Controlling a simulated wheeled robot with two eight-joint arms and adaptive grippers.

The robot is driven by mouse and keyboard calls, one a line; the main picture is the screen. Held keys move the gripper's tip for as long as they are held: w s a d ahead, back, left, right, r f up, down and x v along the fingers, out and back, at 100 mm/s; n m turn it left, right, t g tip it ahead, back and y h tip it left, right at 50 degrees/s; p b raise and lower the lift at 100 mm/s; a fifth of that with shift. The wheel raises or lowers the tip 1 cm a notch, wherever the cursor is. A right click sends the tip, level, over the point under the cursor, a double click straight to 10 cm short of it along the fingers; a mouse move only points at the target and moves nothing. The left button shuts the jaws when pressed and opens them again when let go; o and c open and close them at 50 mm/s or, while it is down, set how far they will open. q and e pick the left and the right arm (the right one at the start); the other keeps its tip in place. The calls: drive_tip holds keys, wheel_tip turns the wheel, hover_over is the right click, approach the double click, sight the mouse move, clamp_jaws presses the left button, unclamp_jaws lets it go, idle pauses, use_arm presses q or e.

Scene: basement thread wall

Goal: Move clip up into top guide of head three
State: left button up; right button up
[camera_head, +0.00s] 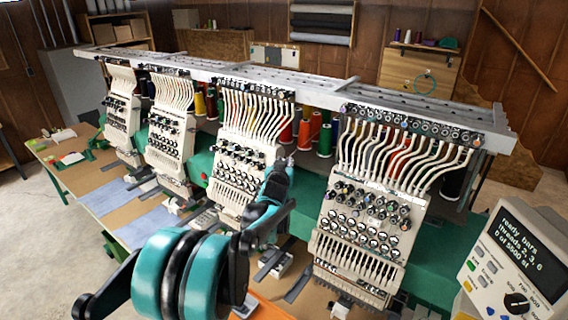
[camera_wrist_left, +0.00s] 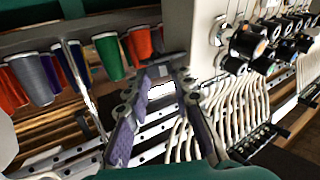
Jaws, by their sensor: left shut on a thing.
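The third head from the left (camera_head: 242,160) is a cream panel with knobs and a fan of white thread tubes (camera_head: 258,110) above it. My left gripper (camera_head: 289,160) is raised just right of this panel, around the height of its knobs. In the left wrist view, the two fingers (camera_wrist_left: 160,72) converge on a small pale piece (camera_wrist_left: 161,90), which looks like the clip. The fingers hide part of it, and I cannot make out its exact shape. The top guide is not clearly distinguishable among the fittings on the rail. My right gripper is not in view.
A long grey rail (camera_head: 310,92) runs above the heads. Thread cones (camera_head: 305,133) stand behind them. Another head (camera_head: 370,215) stands close on the right of my left arm. A control panel (camera_head: 515,260) is at lower right. White tubes (camera_wrist_left: 225,105) lie near the fingers in the wrist view.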

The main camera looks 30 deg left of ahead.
use_arm(q)
drive_tip(key=shift+s+d, duration=0.15)
drive_tip(key=shift+s, duration=0.15)
drive_tip(key=o, duration=0.8)
drive_tip(key=shift+r, duration=0.1)
drive_tip(key=v, duration=1.2)
drive_tip(key=s+d+f+m+g+h+b, duration=0.1)
drive_tip(key=s+d+f+b, duration=0.6)
drive_tip(key=f, duration=0.7)
drive_tip(key=s+d+f+m+g+h+b, duration=0.2)
drive_tip(key=s+d+f+b, duration=0.5)
drive_tip(key=f, duration=0.8)
drive_tip(key=s+d+f+m+g+h+b, duration=0.1)
drive_tip(key=s+d+f+g+h+b, duration=0.2)
drive_tip(key=s+d+f+b, duration=0.4)
drive_tip(key=s+f+g+b, duration=0.1)
drive_tip(key=s+f+b, duration=0.3)
drive_tip(key=f+b, duration=0.3)
drive_tip(key=shift+s+d+f+m, duration=0.25)
drive_tip(key=shift+d+m, duration=0.05)
